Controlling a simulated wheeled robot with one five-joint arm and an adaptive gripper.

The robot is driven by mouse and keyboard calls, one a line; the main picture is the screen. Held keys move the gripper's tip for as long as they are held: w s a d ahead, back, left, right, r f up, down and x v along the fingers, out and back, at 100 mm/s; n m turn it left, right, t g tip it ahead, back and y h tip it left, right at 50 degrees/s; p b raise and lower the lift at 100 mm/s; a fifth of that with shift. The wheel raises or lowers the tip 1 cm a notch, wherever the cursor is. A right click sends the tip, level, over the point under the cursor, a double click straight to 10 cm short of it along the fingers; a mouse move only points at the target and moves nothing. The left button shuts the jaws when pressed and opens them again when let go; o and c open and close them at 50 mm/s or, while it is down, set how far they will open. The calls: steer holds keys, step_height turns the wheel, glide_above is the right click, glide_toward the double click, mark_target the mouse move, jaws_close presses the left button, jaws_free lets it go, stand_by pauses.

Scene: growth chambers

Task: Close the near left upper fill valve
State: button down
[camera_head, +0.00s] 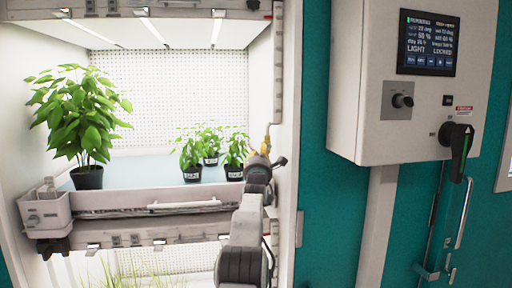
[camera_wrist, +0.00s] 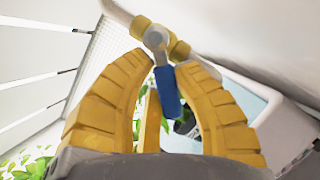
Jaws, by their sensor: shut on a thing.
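The fill valve (camera_wrist: 155,38) shows at the top middle of the wrist view, with a grey metal body and brass fittings on a pale pipe. Its blue lever handle (camera_wrist: 167,92) points down the picture, at a clear angle to the pipe line. My gripper (camera_wrist: 165,62) has yellow ribbed fingers, one on each side of the handle, shut on it. In the head view my gripper (camera_head: 259,158) is at the right inner side of the chamber, below a thin yellow pipe (camera_head: 267,135). The handle is hidden there by my arm.
A large potted plant (camera_head: 88,178) and several small pots (camera_head: 191,173) stand on the chamber shelf (camera_head: 150,174). A grey bin (camera_head: 45,212) hangs at the shelf's left front. A control box (camera_head: 415,125) with a screen and black lever is mounted right of the chamber.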

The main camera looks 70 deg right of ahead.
steer(key=shift+m+p, duration=0.3)
steer(key=shift+p, duration=0.25)
steer(key=c, duration=1.2)
jaws_free()
steer(key=shift+s, duration=0.1)
steer(key=shift+a, duration=0.2)
steer(key=shift+v, duration=5.75)
